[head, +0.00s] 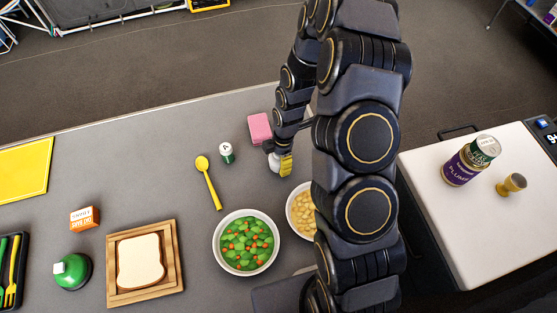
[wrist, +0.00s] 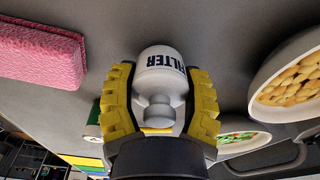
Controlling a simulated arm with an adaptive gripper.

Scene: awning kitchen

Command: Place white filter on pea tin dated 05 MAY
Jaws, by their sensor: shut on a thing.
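The white filter (wrist: 160,75), with FILTER in dark letters and a rounded knob end, is between the yellow fingers of my gripper (wrist: 162,100), which is shut on it. In the head view my gripper (head: 281,163) is low over the grey counter, left of my arm, with the white filter (head: 273,161) partly hidden; I cannot tell whether it touches the counter. At the right, a green pea tin (head: 486,149) appears stacked on a purple plum tin (head: 460,168) on a white surface. The print on its pale lid is too small to read.
A pink sponge (head: 259,127) lies close behind my gripper. A small green-and-white jar (head: 226,153), a yellow spoon (head: 207,180), a bowl of vegetables (head: 245,268) and a bowl of chickpeas (head: 293,215) are near. A yellow knobbed object (head: 511,184) stands right of the tins.

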